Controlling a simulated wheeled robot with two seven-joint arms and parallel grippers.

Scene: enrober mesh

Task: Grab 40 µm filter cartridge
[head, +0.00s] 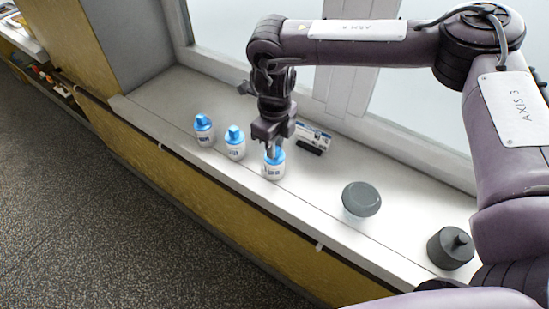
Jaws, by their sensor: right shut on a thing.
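Three white cartridges with blue caps and blue labels stand upright in a row on the white sill. The left one (204,130) and the middle one (235,143) stand free. The right one (273,170) is under my right gripper (273,150), which points down and is shut on its blue cap. This cartridge seems to be still on the sill. The labels are too small to read, so I cannot tell which is the 40 µm filter cartridge. My left gripper is not in view.
A white and dark device (312,138) lies just behind the held cartridge. A grey-lidded jar (361,200) and a dark knobbed cylinder (450,248) stand further right on the sill (310,205). The window frame rises behind; the sill drops off in front.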

